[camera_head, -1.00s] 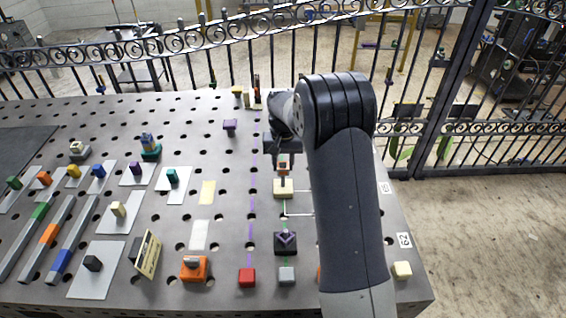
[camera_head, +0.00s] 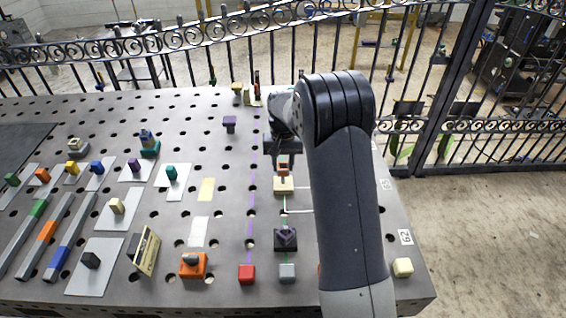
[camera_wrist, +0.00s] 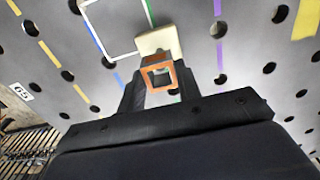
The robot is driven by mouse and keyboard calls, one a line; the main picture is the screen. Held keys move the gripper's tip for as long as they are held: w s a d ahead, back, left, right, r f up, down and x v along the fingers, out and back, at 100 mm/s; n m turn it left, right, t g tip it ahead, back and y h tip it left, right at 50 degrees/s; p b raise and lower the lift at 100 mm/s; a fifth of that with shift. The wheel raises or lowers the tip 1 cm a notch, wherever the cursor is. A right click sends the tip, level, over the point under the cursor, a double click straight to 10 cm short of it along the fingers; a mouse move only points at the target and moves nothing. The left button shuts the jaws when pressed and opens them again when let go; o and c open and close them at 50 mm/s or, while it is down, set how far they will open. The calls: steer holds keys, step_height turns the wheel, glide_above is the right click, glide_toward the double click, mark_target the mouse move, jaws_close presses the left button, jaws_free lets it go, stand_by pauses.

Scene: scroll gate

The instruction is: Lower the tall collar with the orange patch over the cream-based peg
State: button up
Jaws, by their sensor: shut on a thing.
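My gripper (camera_wrist: 160,90) is shut on the tall collar with the orange patch (camera_head: 283,162). In the wrist view, the collar (camera_wrist: 157,64) shows an orange face and a square opening between the two dark fingers. The cream-based peg (camera_head: 284,187) stands just below and in front of the collar in the head view. Its cream base (camera_wrist: 158,38) shows just beyond the collar in the wrist view. The peg's shaft is mostly hidden by the collar, and I cannot tell whether the collar is around its tip.
An orange block (camera_head: 193,265) and a tilted cream panel (camera_head: 149,251) stand to the left. My arm hides part of the right side.

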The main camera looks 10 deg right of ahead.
steer(key=shift+f+b, duration=0.4)
steer(key=shift+f, duration=0.35)
steer(key=o, duration=1.2)
steer(key=shift+c, duration=0.2)
step_height(320, 180, up, 11)
steer(key=b, duration=0.1)
steer(key=shift+f, duration=0.1)
step_height(320, 180, down, 10)
steer(key=shift+f+p, duration=0.1)
steer(key=shift+p, duration=0.65)
steer(key=shift+r, duration=0.2)
